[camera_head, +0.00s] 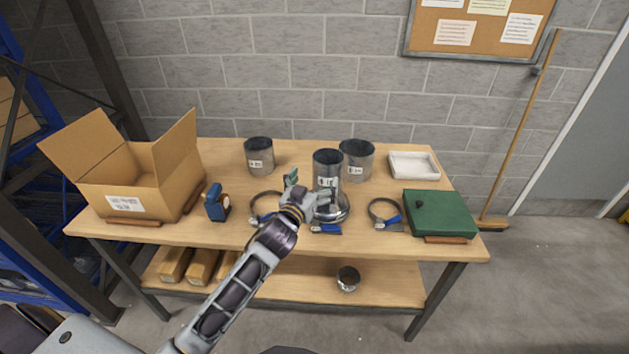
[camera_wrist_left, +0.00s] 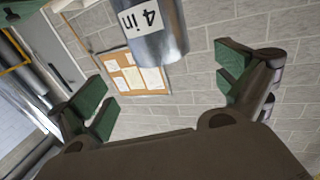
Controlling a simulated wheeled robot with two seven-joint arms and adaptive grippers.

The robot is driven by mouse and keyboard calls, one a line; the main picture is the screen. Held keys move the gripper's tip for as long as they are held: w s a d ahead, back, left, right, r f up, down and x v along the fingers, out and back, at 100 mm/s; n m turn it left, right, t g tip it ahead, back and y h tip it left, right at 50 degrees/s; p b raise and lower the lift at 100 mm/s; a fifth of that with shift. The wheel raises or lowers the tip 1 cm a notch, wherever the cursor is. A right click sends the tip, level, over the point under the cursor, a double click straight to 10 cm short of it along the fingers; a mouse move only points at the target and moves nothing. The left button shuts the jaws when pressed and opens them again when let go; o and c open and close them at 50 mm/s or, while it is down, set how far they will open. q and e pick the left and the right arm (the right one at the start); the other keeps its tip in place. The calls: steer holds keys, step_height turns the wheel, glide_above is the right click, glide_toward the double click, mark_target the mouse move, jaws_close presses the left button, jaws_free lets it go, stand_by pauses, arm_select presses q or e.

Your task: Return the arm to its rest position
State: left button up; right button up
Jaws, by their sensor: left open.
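My left arm reaches from the lower left of the head view to the middle of the table. Its gripper (camera_head: 311,186) is open, with green finger pads set wide apart. In the left wrist view the gripper (camera_wrist_left: 165,95) also shows open, with nothing between its pads. A metal duct piece labelled "4 in" (camera_head: 327,165) stands just beyond the gripper in the head view. This duct piece also shows at the top of the left wrist view (camera_wrist_left: 152,30), beyond the fingers. I cannot tell whether the gripper touches it. My right gripper is not in view.
The wooden table (camera_head: 225,236) holds a cardboard box (camera_head: 125,185), two more ducts (camera_head: 259,157) (camera_head: 357,160), a blue tool (camera_head: 216,203), clamp rings (camera_head: 385,213), a white tray (camera_head: 414,166) and a green case (camera_head: 439,215). A small can (camera_head: 348,278) stands on the lower shelf.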

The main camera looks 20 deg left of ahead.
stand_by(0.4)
arm_select(q)
steer(key=s+a+f+g+y, duration=0.2)
steer(key=s+f+g, duration=0.6)
steer(key=s+f, duration=0.55)
steer(key=s+d+f+m+g+h, duration=0.1)
steer(key=s+f+g, duration=0.2)
steer(key=s, duration=0.5)
steer(key=s+d+f+g, duration=0.1)
steer(key=s+f+g, duration=0.25)
steer(key=s, duration=0.45)
step_height(320, 180, down, 33)
steer(key=s+g, duration=0.1)
steer(key=s, duration=0.2)
steer(key=s+a+f, duration=0.2)
steer(key=s+f, duration=0.8)
steer(key=s, duration=0.1)
steer(key=s+a+f+g, duration=0.1)
steer(key=s+a+f, duration=0.1)
steer(key=s+f, duration=0.8)
steer(key=shift+s+a+f+m, duration=0.2)
steer(key=shift+s+a+m, duration=0.1)
steer(key=shift+s+m, duration=0.15)
